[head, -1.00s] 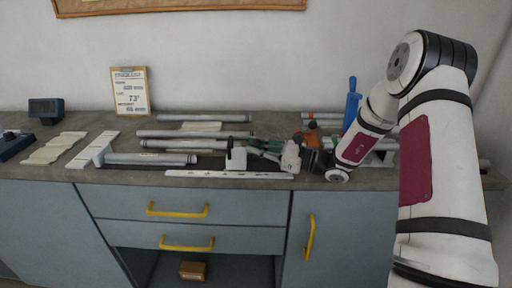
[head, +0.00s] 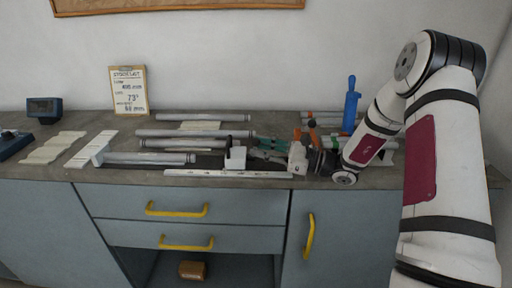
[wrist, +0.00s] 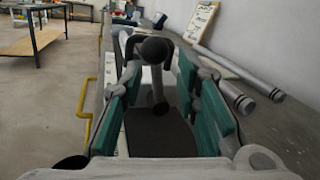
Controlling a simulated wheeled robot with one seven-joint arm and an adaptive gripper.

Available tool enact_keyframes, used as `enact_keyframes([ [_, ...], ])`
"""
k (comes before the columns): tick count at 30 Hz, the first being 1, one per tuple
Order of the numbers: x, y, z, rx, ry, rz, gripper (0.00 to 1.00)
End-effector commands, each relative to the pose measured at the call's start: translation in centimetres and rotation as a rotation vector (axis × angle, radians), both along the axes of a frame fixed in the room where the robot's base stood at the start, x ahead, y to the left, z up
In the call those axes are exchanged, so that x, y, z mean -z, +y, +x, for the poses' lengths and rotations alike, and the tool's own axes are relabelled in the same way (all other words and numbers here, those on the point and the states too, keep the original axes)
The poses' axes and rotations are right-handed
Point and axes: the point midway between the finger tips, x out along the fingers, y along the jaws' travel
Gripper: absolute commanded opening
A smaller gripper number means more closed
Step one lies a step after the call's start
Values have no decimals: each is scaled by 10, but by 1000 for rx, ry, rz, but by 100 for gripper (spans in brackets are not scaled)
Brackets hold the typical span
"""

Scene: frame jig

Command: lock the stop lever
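The stop lever (wrist: 155,52) is a dark rod with a round black knob. In the wrist view it stands between and beyond my finger pads, with a clear gap on both sides. In the head view the white stop block (head: 237,158) sits near the front of the bench, with the small dark lever (head: 229,142) rising at its left; its exact angle is hard to tell. My gripper (head: 268,148) is just right of the block, its green fingers pointing left. In the wrist view my gripper (wrist: 162,105) is open and empty.
A white ruler strip (head: 228,174) lies along the bench's front edge. Grey tubes (head: 194,133) lie behind and left of the block. A blue upright tool (head: 350,105) stands right of my gripper. A clipboard (head: 129,90) leans on the wall.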

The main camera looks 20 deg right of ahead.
Motion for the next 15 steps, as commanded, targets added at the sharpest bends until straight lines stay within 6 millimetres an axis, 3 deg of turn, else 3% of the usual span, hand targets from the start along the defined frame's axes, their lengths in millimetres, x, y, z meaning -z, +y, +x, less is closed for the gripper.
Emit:
enact_keyframes([
  [9,6,-54,-36,4,0,-1,29],
  [15,8,-75,-51,3,0,-1,29],
])
